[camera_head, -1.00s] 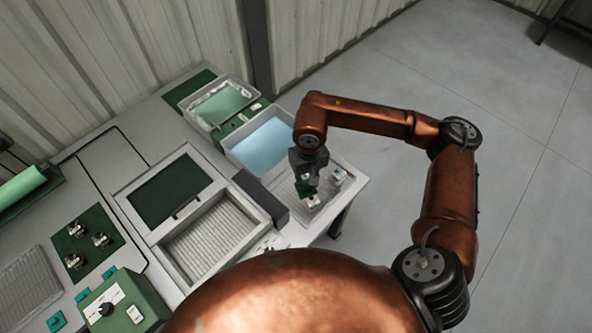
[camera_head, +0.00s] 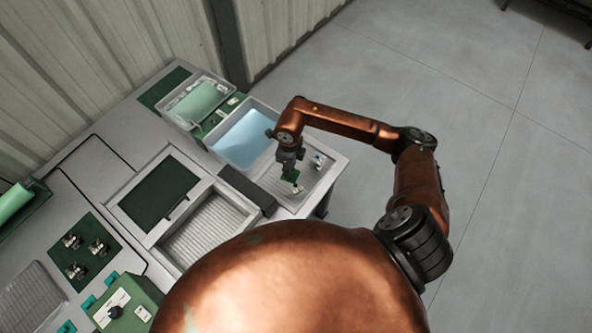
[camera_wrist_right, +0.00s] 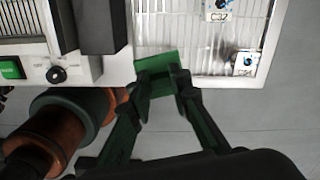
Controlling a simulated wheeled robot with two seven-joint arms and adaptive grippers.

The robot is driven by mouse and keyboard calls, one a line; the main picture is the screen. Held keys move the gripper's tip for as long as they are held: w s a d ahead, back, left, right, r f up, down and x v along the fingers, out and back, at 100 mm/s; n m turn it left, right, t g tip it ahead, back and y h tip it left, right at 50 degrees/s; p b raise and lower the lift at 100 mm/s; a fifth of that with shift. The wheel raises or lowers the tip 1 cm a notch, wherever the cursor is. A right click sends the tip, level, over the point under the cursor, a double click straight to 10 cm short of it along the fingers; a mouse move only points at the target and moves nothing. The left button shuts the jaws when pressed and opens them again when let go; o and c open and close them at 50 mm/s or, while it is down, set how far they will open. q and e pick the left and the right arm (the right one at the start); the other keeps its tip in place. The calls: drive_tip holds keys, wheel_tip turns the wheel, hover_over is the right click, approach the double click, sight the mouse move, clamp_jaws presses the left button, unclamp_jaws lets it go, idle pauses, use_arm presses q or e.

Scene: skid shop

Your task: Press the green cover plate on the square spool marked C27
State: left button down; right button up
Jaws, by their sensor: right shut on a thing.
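The green cover plate (camera_wrist_right: 157,72) is gripped between the fingertips of my right gripper (camera_wrist_right: 165,78) in the right wrist view. In the head view my right gripper (camera_head: 291,172) points down over the right-hand ribbed tray (camera_head: 270,186). Two small white blocks lie in this tray: one (camera_head: 298,189) just below the gripper, one (camera_head: 319,162) to its right. The wrist view shows one block marked C32 (camera_wrist_right: 219,14) and another (camera_wrist_right: 245,62) whose label is hard to read. I cannot make out a C27 mark. My left gripper is not in view.
A blue-lined bin (camera_head: 243,138) and a green-lined bin (camera_head: 200,101) stand behind the tray. A dark block (camera_head: 247,190) lies left of it. Several metal pieces sit on a green mat (camera_head: 88,252) at left. A green control box (camera_head: 124,302) stands in front.

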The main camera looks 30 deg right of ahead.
sight(296, 173)
drive_tip(key=m, duration=0.2)
drive_tip(key=d+f+m, duration=0.1)
drive_tip(key=m, duration=0.1)
drive_tip(key=f+m+p, duration=0.1)
drive_tip(key=m, duration=0.1)
drive_tip(key=shift+s+d+f, duration=0.15)
drive_tip(key=shift+s+d, duration=0.15)
drive_tip(key=shift+s, duration=0.1)
drive_tip(key=shift+s+d+f+m, duration=0.1)
drive_tip(key=shift+d+f+m, duration=0.15)
drive_tip(key=shift+f+m, duration=0.4)
drive_tip(key=shift+f+b, duration=1.85)
drive_tip(key=shift+f, duration=0.9)
drive_tip(key=shift+f+b, duration=0.65)
drive_tip(key=o, duration=0.8)
drive_tip(key=o, duration=0.4)
drive_tip(key=shift+o, duration=0.2)
